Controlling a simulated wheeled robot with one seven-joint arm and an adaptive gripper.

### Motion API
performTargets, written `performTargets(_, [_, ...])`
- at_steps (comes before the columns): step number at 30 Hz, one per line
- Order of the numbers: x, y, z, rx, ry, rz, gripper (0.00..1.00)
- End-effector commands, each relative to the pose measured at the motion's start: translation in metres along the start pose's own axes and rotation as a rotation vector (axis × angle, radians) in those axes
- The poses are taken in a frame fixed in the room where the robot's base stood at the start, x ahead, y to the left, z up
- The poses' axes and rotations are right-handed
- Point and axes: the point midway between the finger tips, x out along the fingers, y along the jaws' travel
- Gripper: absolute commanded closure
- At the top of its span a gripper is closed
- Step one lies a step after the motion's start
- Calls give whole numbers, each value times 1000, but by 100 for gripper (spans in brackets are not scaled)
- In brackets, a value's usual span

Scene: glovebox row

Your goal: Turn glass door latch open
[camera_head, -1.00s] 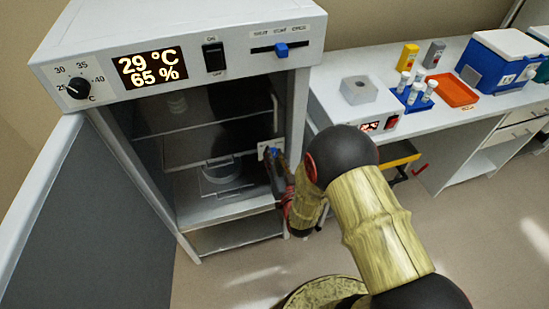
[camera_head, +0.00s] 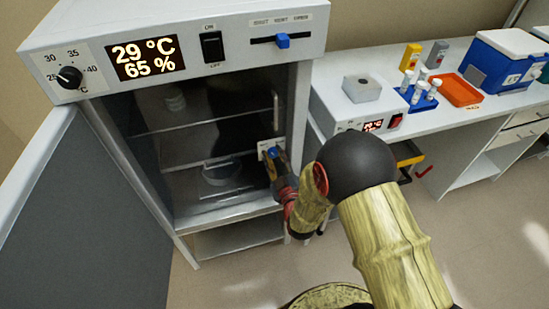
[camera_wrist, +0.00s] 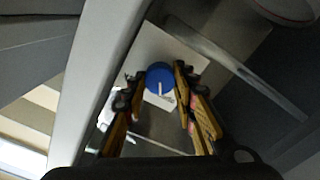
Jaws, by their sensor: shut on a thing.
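The latch is a round blue knob (camera_head: 272,152) on a white plate at the right edge of the glass door (camera_head: 225,120). In the wrist view the blue knob (camera_wrist: 160,78) shows a white line pointing roughly down toward my gripper. My gripper (camera_head: 271,158) is at the knob, and its fingers also show in the wrist view (camera_wrist: 155,76), one on each side of it. The glass door appears closed across the incubator's inside. Part of the knob is hidden by the fingers in the head view.
The incubator's grey outer door (camera_head: 70,220) stands open at the left. A control panel (camera_head: 180,45) tops the incubator. Shelves and a round dish (camera_head: 221,173) show behind the glass. A bench (camera_head: 470,120) with a blue cooler (camera_head: 500,60) stands at the right. The floor in front is bare.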

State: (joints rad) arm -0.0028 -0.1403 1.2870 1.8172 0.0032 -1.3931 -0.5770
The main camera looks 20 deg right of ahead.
Motion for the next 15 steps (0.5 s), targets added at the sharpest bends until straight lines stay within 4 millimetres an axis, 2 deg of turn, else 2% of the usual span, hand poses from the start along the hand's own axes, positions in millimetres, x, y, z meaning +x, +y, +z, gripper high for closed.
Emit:
performTargets(6, [0, -1, 1, -128, 0, -1, 98])
performTargets(15, [0, -1, 0, -213, 0, -2, 98])
